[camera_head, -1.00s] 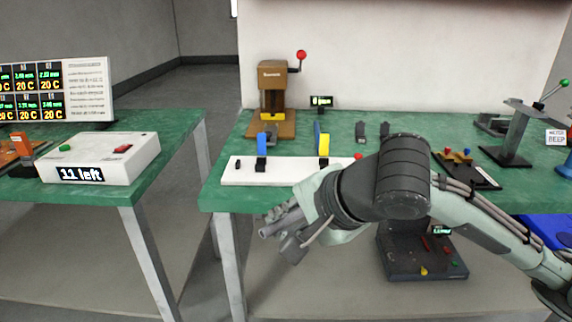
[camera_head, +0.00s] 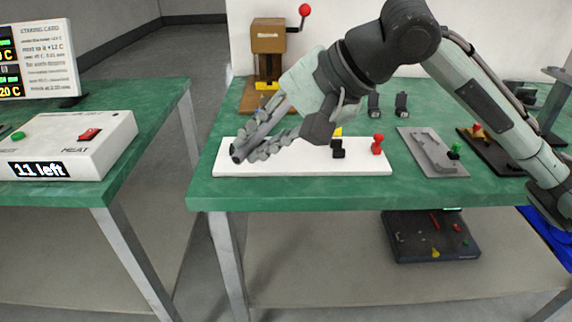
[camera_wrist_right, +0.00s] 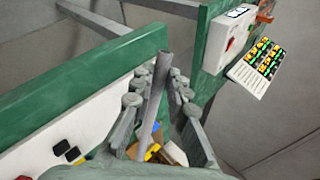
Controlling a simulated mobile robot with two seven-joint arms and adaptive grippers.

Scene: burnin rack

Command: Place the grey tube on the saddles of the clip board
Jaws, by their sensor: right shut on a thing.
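The grey tube (camera_head: 262,130) is in my right gripper (camera_head: 264,144), which is shut on it. In the head view the tube slants, its dark open end low at the left, over the left part of the white clip board (camera_head: 300,170). I cannot tell whether it touches the board. The right wrist view shows the tube (camera_wrist_right: 152,105) between the fingers (camera_wrist_right: 155,100). On the board, a black clip part (camera_head: 338,149) and a red knob (camera_head: 377,144) show to the right of the hand. The left part of the board and its saddle are hidden behind the hand. My left gripper is not in view.
A brown press (camera_head: 268,50) with a red-ball lever stands behind the board. A grey plate with a green knob (camera_head: 432,152) lies to the right. A white heater box (camera_head: 75,145) sits on the left table, across a gap.

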